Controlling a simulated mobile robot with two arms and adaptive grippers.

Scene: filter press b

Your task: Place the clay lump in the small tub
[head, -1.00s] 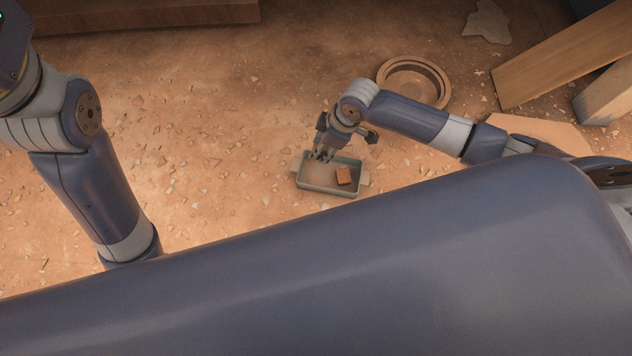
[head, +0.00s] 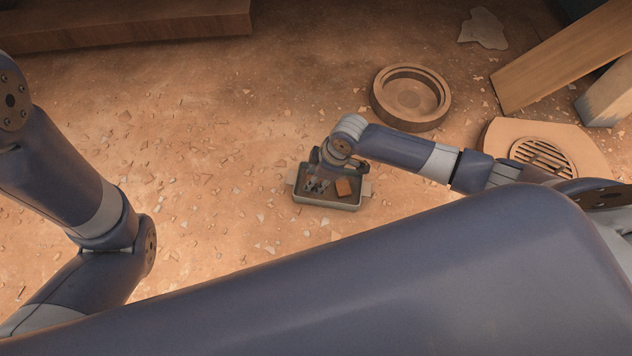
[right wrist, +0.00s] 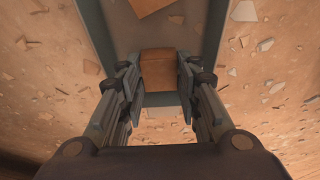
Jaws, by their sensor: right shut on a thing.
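The small tub (head: 328,205) is a shallow grey-green box with end handles on the dirt floor. An orange-brown block (head: 344,187) lies in its right part; a brown block also shows past the fingertips in the right wrist view (right wrist: 157,68). My right gripper (head: 315,186) reaches down into the tub's left part.
A round brown ring-shaped dish (head: 411,97) lies behind my right arm. A slab with a round grate (head: 545,155) is at the right, near leaning timber (head: 560,55). A wooden beam (head: 130,25) lies at the back left. Floor left of the tub is open with scattered chips.

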